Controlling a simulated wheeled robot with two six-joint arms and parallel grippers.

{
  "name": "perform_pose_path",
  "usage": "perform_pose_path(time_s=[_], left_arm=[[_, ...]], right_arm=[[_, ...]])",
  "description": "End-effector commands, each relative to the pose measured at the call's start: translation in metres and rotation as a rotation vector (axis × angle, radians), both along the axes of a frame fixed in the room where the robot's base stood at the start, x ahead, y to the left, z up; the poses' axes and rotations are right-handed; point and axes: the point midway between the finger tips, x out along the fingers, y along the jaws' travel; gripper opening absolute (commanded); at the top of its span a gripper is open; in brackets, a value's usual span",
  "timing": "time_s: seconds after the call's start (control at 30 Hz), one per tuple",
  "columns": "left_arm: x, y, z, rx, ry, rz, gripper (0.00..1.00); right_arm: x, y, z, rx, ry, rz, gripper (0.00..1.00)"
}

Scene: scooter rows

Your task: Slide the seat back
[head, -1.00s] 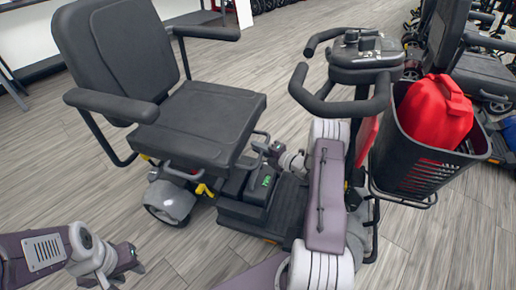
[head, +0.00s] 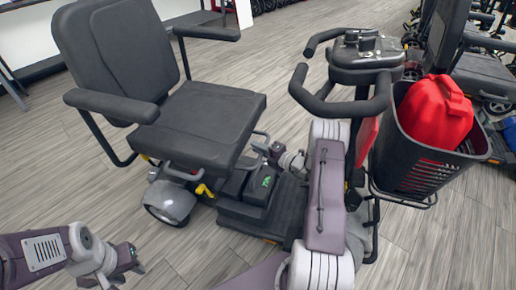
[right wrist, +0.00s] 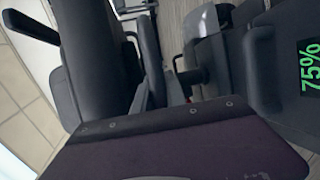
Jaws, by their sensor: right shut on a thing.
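The black scooter seat (head: 200,118) with its backrest and two armrests stands at the upper left of the head view, above the scooter's rear. A thin grey bar (head: 262,134) loops out below the front edge of the seat. My right gripper (head: 268,150) reaches across the footwell to this bar and is shut on it; the seat corner and my arm partly hide the grip. In the right wrist view the dark seat (right wrist: 92,55) shows close up at the left, without the fingertips clearly visible. My left gripper (head: 122,268) is low at the left, away from the scooter, its jaw opening unclear.
A yellow lever (head: 205,190) sits below the seat. A battery box with a green display (head: 264,182) is in front of it. Floor at left is clear.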

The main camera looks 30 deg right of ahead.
Motion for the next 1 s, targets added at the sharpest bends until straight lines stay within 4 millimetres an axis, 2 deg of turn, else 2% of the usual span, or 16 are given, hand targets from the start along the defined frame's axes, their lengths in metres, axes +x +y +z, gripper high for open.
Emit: perform_pose_path(time_s=[0.47,0.57,0.8,1.0], left_arm=[[0.0,0.0,0.001,0.0,0.0,0.0,0.36],[0.0,0.0,0.006,0.0,0.0,0.0,0.36],[0.0,0.0,0.01,0.0,0.0,0.0,0.36],[0.0,0.0,0.01,0.0,0.0,0.0,0.36]], right_arm=[[0.002,0.003,-0.001,0.001,0.003,0.003,0.0],[0.015,0.017,0.001,0.0,0.002,0.008,0.0],[0.058,0.058,0.0,-0.002,0.0,0.008,0.0],[0.074,0.073,-0.001,0.0,0.0,0.005,0.0]])
